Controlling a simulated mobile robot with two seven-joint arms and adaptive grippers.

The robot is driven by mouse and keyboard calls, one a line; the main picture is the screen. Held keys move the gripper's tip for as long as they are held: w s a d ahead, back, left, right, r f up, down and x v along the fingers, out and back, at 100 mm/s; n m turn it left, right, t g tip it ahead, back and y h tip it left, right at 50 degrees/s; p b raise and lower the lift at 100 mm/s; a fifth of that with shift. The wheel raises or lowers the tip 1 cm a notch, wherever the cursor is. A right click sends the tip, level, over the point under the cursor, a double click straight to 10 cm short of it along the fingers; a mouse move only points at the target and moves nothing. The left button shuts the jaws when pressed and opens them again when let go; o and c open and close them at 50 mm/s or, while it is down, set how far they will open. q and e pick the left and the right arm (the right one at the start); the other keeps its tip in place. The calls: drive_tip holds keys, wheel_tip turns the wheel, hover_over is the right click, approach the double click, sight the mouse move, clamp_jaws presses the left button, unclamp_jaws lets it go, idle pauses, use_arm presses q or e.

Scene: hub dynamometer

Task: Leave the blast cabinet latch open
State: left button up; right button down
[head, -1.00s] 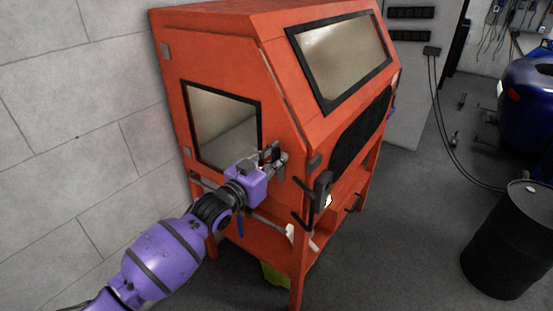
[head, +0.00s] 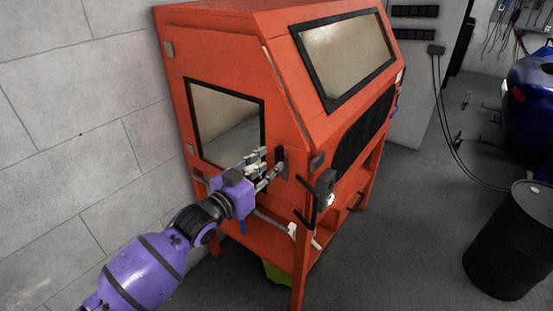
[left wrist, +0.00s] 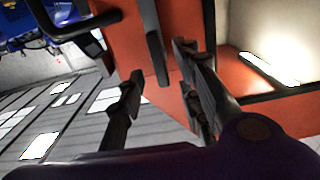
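The orange blast cabinet (head: 285,110) stands against the wall, with a windowed door on its left side. The dark latch (head: 283,162) is an upright bar near that door's front edge. In the left wrist view, a dark bar that looks like the latch (left wrist: 156,58) shows between the fingers' directions. My left gripper (head: 269,162) is by the latch, its fingers spread and pointing at it. In the left wrist view the gripper (left wrist: 160,85) holds nothing between its fingers. I cannot tell whether the latch is undone. My right gripper is not in view.
A dark box and bracket (head: 324,187) sit on the cabinet's front corner. A black drum (head: 512,240) stands at the right, with a blue object (head: 530,100) behind it. The grey wall (head: 80,110) is close on the left. Floor is free between cabinet and drum.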

use_arm(q)
drive_tip(key=v, duration=0.6)
drive_tip(key=shift+s+a, duration=0.25)
drive_tip(key=shift+s, duration=0.05)
drive_tip(key=s+a+f+n+g+y+p, duration=0.15)
drive_tip(key=s+a+f+y, duration=0.3)
drive_tip(key=s+f, duration=0.8)
drive_tip(key=s+a+f+n+g+y, duration=0.2)
drive_tip(key=s+a+f+n+y, duration=0.3)
drive_tip(key=s+f, duration=0.75)
drive_tip(key=s+a+f+g, duration=0.1)
drive_tip(key=s+f, duration=0.3)
drive_tip(key=s, duration=0.3)
drive_tip(key=s+a+f+g+p, duration=0.1)
drive_tip(key=s+a+f, duration=0.1)
drive_tip(key=s+f, duration=0.2)
drive_tip(key=s, duration=0.3)
drive_tip(key=shift+s+a+y, duration=0.25)
drive_tip(key=shift+s+y, duration=0.05)
drive_tip(key=shift+y, duration=0.05)
drive_tip(key=shift+n+g, duration=0.25)
